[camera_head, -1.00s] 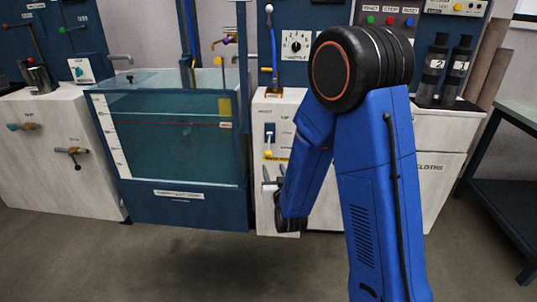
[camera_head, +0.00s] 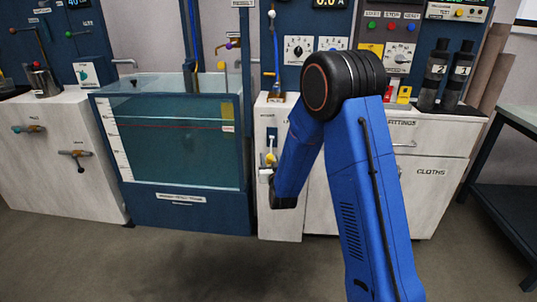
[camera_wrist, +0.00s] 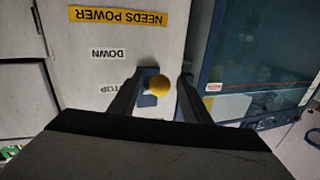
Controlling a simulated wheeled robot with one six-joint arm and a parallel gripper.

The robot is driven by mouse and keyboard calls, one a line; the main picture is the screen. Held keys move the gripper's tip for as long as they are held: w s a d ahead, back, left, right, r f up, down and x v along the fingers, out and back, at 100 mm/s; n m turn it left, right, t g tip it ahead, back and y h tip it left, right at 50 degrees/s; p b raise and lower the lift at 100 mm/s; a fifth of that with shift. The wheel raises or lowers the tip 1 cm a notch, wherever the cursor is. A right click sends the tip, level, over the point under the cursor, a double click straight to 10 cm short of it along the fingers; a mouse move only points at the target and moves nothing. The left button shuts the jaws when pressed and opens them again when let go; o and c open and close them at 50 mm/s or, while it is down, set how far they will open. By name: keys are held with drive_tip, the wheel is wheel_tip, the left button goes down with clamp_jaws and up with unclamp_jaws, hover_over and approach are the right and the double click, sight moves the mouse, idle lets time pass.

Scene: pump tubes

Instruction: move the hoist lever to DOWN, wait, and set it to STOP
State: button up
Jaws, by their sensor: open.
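The hoist lever has a yellow ball knob (camera_wrist: 159,86). In the wrist view the knob shows between the two fingers of my gripper (camera_wrist: 155,80), which are apart, with gaps beside it. The printed words appear upside down there: a DOWN label (camera_wrist: 108,54) and a partly hidden STOP label (camera_wrist: 122,89). The knob appears nearest the STOP label, but its exact setting is unclear. In the head view the knob (camera_head: 270,158) is low on the white cabinet front, with my gripper (camera_head: 265,173) just below and in front of it.
A yellow NEEDS POWER label (camera_wrist: 117,17) is on the same panel. A glass water tank (camera_head: 175,140) stands left of the lever cabinet. Drawers marked CLOTHS (camera_head: 430,172) are to the right, and a dark table (camera_head: 510,150) is at far right. The floor in front is clear.

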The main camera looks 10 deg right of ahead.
drive_tip(key=shift+w+d, duration=0.1)
drive_tip(key=shift+w, duration=2.15)
clamp_jaws()
